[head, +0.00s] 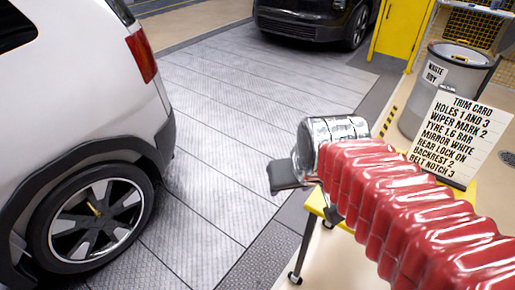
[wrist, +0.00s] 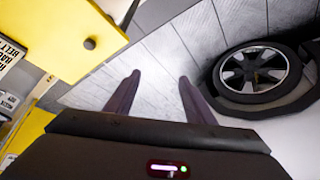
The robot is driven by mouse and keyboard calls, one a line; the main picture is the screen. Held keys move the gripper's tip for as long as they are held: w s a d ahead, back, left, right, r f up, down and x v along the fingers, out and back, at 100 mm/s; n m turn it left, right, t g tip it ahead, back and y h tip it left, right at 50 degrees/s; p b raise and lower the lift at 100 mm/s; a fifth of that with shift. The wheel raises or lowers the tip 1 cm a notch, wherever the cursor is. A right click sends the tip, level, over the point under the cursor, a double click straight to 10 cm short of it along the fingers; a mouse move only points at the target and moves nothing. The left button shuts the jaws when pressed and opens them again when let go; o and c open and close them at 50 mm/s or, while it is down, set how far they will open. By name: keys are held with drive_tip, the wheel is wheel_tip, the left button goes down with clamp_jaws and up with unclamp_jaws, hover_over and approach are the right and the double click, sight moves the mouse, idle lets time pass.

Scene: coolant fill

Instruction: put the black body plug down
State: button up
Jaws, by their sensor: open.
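A small dark round piece, which looks like the black body plug (wrist: 90,44), rests on the yellow cart top (wrist: 62,22) near its edge in the wrist view. My gripper (wrist: 160,79) is open and its two dark fingers are apart with nothing between them. The fingers point over the floor, to the right of the plug and apart from it. In the head view my gripper (head: 290,175) shows only in part as a dark shape beyond my red-sleeved arm. The arm hides most of the cart and the plug there.
A white car (head: 75,85) with a dark wheel (head: 95,215) stands at the left. A lettered trim card (head: 458,135) stands at the cart, near a grey waste bin (head: 425,110). A yellow cabinet (head: 402,30) and dark car (head: 310,20) are behind. The floor between is clear.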

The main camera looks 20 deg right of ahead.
drive_tip(key=shift+n, duration=0.5)
drive_tip(key=s+a, duration=0.1)
drive_tip(key=s, duration=0.1)
drive_tip(key=s+a+r, duration=0.1)
drive_tip(key=s+a, duration=0.1)
drive_tip(key=shift+a, duration=0.3)
